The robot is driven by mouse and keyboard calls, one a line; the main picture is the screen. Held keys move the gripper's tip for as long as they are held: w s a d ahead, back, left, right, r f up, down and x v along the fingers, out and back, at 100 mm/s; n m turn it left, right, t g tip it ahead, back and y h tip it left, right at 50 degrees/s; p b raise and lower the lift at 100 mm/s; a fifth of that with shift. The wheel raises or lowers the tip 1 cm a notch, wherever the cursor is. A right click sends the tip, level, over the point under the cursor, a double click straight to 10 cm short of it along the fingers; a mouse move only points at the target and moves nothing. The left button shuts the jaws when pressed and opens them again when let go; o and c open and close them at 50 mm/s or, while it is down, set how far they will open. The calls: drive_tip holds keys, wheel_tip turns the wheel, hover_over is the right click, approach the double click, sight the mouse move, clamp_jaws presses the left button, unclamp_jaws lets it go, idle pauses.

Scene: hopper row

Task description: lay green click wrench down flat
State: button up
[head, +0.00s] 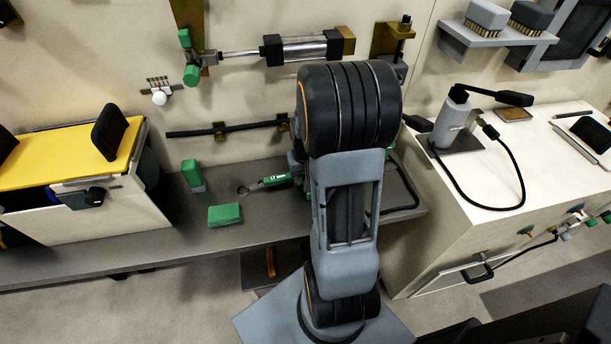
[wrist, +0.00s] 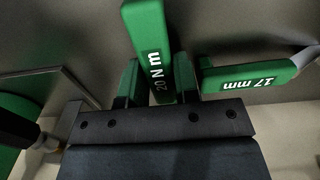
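The green click wrench (wrist: 148,40), marked "20 N m", shows in the wrist view as a long green handle between the fingers of my gripper (wrist: 157,84). The green-tipped fingers lie against both sides of the handle, with no clear gap. The handle runs up out of the picture, so its far end is hidden, and I cannot tell how it is tilted. In the head view my arm hides the gripper and this wrench almost wholly. A green-handled 17 mm wrench (wrist: 252,77) lies just right of the gripper; it also shows on the grey shelf in the head view (head: 272,181).
A green block (head: 193,175) stands upright and another green block (head: 224,214) lies flat on the grey shelf (head: 150,245). A yellow-topped box (head: 90,205) stands left. A white cabinet (head: 445,240) with a cabled device (head: 451,122) stands right. The shelf's front left is clear.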

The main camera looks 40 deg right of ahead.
drive_tip(key=o, duration=0.5)
wheel_tip(320, 180, up, 14)
drive_tip(key=shift+f+p, duration=0.1)
drive_tip(key=shift+p, duration=0.5)
idle(0.7)
drive_tip(key=s+a+r+n+t+p, duration=0.1)
drive_tip(key=s+a, duration=0.1)
drive_tip(key=a, duration=0.3)
drive_tip(key=s+a+r+n+t+p, duration=0.1)
drive_tip(key=s+a+r+n, duration=0.1)
drive_tip(key=a, duration=0.4)
drive_tip(key=s+a+r+n+t+p, duration=0.1)
drive_tip(key=s+a+r, duration=0.1)
drive_tip(key=a, duration=0.3)
drive_tip(key=shift+s+a+r+n+t, duration=0.1)
drive_tip(key=shift+s+a+n+t, duration=0.05)
drive_tip(key=shift+s+n+t, duration=0.2)
